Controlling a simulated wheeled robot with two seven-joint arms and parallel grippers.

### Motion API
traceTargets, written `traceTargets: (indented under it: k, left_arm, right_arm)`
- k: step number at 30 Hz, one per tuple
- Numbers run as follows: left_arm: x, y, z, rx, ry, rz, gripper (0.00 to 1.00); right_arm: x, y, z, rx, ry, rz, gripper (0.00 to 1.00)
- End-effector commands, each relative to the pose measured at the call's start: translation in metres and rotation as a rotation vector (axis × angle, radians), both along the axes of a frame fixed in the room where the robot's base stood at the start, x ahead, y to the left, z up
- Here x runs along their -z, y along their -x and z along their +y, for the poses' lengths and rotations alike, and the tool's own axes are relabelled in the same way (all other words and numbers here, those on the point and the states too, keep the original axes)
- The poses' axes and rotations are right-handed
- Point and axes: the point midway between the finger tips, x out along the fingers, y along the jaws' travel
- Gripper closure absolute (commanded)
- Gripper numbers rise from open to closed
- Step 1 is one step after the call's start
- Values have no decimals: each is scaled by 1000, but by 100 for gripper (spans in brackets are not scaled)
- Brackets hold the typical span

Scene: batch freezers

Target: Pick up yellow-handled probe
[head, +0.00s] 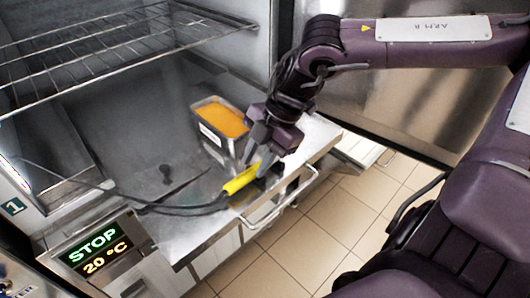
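The yellow-handled probe (240,180) lies at the front right of the steel shelf, its black cable running left to the freezer wall. My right gripper (258,160) reaches down from the upper right, with its fingers at the handle's right end, one on either side. The fingers partly cover that end, and I cannot tell whether they are pressed on it. The handle appears to be at the shelf surface or just above it. My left gripper is not in view.
A steel pan of orange food (222,121) stands just behind the probe, close to my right gripper. A wire rack (90,60) hangs above left. A display reading STOP and 20 °C (97,252) is at front left. A handle bar (285,200) runs below the shelf's front edge.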

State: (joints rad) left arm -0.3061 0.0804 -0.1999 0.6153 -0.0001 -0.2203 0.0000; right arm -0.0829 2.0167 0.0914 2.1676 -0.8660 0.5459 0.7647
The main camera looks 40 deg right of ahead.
Motion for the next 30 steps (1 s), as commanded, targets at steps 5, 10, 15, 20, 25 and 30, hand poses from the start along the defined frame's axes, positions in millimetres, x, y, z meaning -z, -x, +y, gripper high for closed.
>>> traceTargets:
  k: [5, 10, 15, 20, 25, 30]
  left_arm:
    - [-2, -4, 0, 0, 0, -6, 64]
    - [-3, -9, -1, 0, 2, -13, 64]
    - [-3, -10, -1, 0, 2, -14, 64]
    - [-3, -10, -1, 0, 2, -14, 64]
    - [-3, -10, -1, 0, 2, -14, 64]
    - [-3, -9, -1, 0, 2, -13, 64]
  right_arm:
    - [18, -2, 7, -1, 0, 3, 72]
    - [22, -3, 9, -1, -1, 0, 72]
    - [22, -4, 9, -1, -1, -1, 73]
    - [22, -4, 9, -1, -1, -1, 94]
    - [21, -4, 9, -1, -1, -3, 100]
    - [21, -4, 9, -1, -1, -3, 100]
